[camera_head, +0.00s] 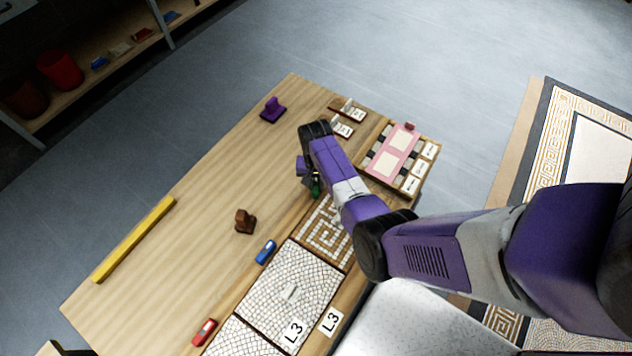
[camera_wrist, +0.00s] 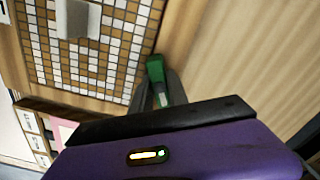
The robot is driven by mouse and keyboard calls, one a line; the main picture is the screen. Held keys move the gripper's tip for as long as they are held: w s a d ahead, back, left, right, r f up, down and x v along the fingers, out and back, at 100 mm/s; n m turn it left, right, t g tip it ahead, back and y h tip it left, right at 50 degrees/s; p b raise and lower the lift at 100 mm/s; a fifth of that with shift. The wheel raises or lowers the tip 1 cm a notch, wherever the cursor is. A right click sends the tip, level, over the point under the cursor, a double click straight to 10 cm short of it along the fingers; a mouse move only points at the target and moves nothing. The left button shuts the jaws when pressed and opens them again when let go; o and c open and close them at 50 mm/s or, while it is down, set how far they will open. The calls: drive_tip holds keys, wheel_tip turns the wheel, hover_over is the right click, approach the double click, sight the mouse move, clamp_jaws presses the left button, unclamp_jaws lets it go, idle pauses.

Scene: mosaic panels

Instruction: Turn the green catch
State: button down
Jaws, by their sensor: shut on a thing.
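The green catch (camera_head: 316,189) sits at the edge of a brown and white mosaic panel (camera_head: 322,236). In the wrist view the green catch (camera_wrist: 155,70) stands between my fingers, beside the panel's edge. My gripper (camera_wrist: 157,92) is shut on it. In the head view my gripper (camera_head: 311,181) reaches down to the catch and partly hides it. The mosaic panel (camera_wrist: 110,62) also fills the upper left of the wrist view, with a grey block (camera_wrist: 72,18) on it.
A blue catch (camera_head: 265,251) and a red catch (camera_head: 204,332) lie along the other panels. A brown block (camera_head: 244,221), a purple block (camera_head: 272,109) and a yellow bar (camera_head: 135,240) stand on the table. A pink panel (camera_head: 392,151) lies behind my arm. The table's left part is mostly clear.

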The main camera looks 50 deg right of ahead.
sight(316, 183)
drive_tip(key=n+p, duration=0.1)
drive_tip(key=n, duration=1)
drive_tip(key=shift+n, duration=0.4)
idle(0.3)
drive_tip(key=c, duration=1.3)
unclamp_jaws()
drive_tip(key=shift+r+p, duration=0.8)
drive_tip(key=shift+r, duration=3.1)
